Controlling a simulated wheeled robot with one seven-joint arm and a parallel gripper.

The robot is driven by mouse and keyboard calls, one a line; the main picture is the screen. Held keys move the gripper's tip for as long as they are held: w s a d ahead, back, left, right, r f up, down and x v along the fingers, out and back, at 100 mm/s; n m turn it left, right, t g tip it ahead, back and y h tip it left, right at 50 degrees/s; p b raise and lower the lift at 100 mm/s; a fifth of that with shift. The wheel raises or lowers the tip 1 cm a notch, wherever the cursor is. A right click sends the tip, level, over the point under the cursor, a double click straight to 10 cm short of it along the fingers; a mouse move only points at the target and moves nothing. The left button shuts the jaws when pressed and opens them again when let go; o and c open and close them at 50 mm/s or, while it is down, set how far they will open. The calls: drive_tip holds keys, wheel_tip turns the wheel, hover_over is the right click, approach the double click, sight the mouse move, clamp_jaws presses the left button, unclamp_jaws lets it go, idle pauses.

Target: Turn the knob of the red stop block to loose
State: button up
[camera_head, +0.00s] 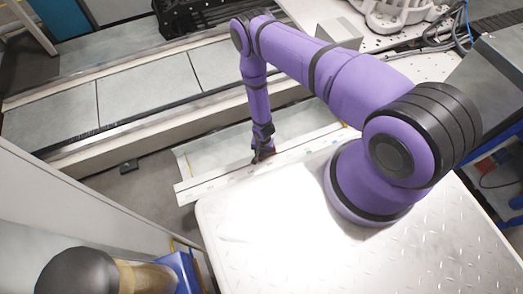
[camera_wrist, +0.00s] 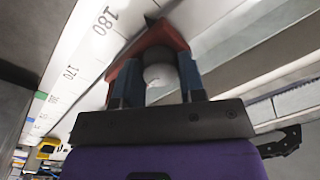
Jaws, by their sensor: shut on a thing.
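The red stop block (camera_wrist: 158,37) shows in the wrist view on the white scale rail (camera_wrist: 85,45), close to the 180 mark. Its pale round knob (camera_wrist: 160,75) sits between the two blue-grey fingers of my gripper (camera_wrist: 160,82). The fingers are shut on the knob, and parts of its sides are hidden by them. I cannot tell how far the knob is turned.
The rail runs along the far edge of a white, patterned table top (camera_head: 290,235). Beyond it lies a long conveyor-like bench (camera_head: 140,90) with grey panels. In the wrist view, a yellow thing (camera_wrist: 48,147) sits farther along the rail.

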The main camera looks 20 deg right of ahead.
drive_tip(key=n, duration=0.6)
drive_tip(key=shift+n, duration=0.4)
drive_tip(key=n, duration=0.7)
drive_tip(key=shift+a+g, duration=0.1)
drive_tip(key=shift+g, duration=0.3)
drive_tip(key=n, duration=0.4)
drive_tip(key=shift+w+n, duration=0.1)
drive_tip(key=shift+n, duration=0.3)
drive_tip(key=n, duration=0.4)
drive_tip(key=shift+n+h, duration=0.3)
drive_tip(key=shift+n, duration=0.1)
drive_tip(key=o, duration=0.9)
drive_tip(key=shift+o, duration=0.2)
